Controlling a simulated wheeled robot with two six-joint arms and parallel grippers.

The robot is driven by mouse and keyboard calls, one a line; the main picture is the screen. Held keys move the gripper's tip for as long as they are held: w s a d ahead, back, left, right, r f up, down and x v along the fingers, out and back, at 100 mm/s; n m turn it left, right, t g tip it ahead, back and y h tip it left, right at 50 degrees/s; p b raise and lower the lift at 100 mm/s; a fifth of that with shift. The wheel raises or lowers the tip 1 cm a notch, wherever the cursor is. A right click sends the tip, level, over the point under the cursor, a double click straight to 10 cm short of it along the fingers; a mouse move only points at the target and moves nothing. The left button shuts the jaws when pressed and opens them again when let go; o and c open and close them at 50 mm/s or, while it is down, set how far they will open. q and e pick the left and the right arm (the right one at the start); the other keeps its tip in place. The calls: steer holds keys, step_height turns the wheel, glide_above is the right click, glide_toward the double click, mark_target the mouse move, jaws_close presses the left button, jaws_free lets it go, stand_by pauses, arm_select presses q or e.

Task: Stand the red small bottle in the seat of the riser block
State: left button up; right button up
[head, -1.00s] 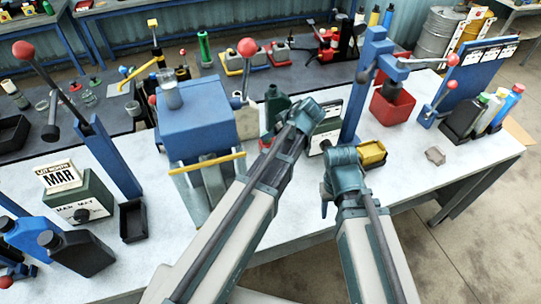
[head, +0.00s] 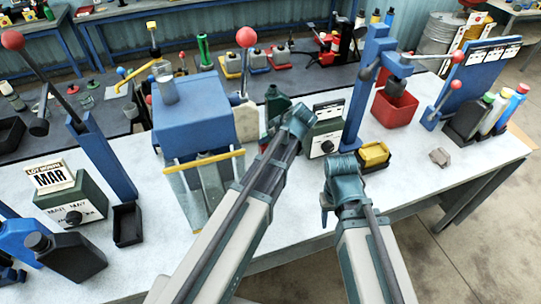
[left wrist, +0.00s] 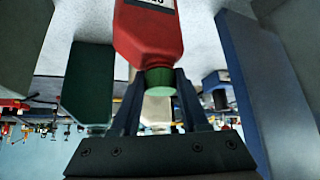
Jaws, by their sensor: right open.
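The red small bottle (left wrist: 148,35) with a green cap (left wrist: 159,80) shows in the left wrist view, which is upside down. My right gripper (head: 328,205) is open and empty, low over the front of the bench. I cannot pick out the riser block for certain.
A blue machine (head: 192,112) stands left of my left gripper, and a green meter box (head: 325,138) stands just right of it. A yellow container (head: 374,154), a red bin (head: 394,108) under a blue press and a grey nut (head: 440,157) are further right. The front right bench is fairly clear.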

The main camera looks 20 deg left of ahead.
arm_select(q)
jaws_close()
stand_by(0.9)
